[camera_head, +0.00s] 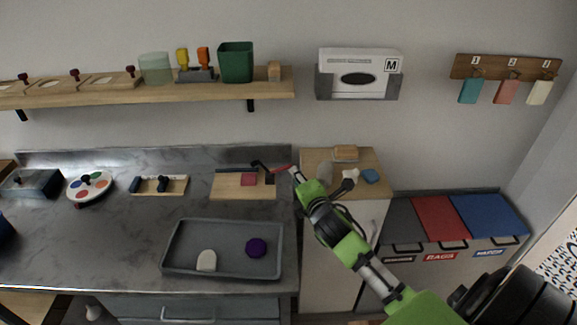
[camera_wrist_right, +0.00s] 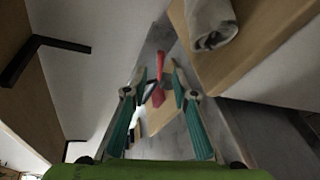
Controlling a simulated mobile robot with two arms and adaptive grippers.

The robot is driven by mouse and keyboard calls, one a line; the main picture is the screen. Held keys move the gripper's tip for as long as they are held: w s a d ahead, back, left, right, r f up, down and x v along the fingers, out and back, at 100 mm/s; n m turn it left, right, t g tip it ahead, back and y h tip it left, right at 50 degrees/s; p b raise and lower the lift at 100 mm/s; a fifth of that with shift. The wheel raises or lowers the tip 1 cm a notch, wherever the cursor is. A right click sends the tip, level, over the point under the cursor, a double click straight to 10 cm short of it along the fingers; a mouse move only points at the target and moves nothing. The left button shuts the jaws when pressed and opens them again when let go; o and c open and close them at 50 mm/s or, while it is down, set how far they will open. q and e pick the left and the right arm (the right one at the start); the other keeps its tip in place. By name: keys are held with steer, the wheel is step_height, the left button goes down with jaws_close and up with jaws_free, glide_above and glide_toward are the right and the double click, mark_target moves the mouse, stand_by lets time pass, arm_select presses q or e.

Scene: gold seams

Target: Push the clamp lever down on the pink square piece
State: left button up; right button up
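The pink square piece (camera_head: 249,180) lies on a wooden board (camera_head: 229,188) at the back right of the grey counter. A dark clamp (camera_head: 268,178) stands at its right, and the clamp's red lever handle (camera_head: 281,169) points right toward my right gripper (camera_head: 296,173). In the right wrist view, my right gripper (camera_wrist_right: 158,78) has its teal fingers spread, and the red handle (camera_wrist_right: 160,64) shows between or just beyond the tips. I cannot tell whether they touch. My left gripper is out of view.
A grey tray (camera_head: 176,263) with a cream piece (camera_head: 206,260) and a purple piece (camera_head: 256,248) is in front of the board. A wooden-topped cabinet (camera_head: 311,158) with small items stands right of the counter. A shelf (camera_head: 215,90) runs above.

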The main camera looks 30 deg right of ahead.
mark_target(289, 167)
steer(key=x, duration=0.9)
steer(key=shift+w, duration=0.1)
steer(key=shift+w+d+f, duration=0.15)
steer(key=shift+w+f, duration=0.1)
steer(key=shift+w, duration=0.25)
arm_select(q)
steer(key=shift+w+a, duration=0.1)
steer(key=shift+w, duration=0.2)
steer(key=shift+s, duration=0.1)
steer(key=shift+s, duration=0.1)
arm_select(e)
jaws_close()
